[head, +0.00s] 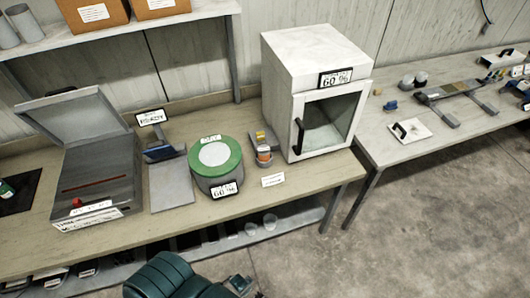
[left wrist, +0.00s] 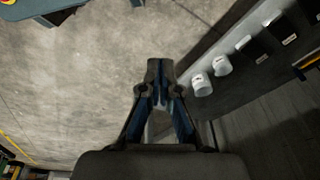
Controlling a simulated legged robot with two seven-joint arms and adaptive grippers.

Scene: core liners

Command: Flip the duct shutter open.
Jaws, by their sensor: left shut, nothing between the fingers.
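I cannot pick out a duct shutter with certainty in either view. My left gripper (head: 240,285) is low at the bottom of the head view, in front of the workbench and over the floor. In the left wrist view its fingers (left wrist: 159,72) meet at the tips, with nothing between them. The gripper is apart from everything on the bench. My right gripper is not in view.
The workbench (head: 115,235) holds a grey box with a raised lid (head: 100,170), a green-topped round device (head: 216,160) and a white glass-fronted cabinet (head: 312,80). White cups (left wrist: 201,85) stand on its lower shelf. A second table (head: 385,150) is at right; concrete floor lies clear between.

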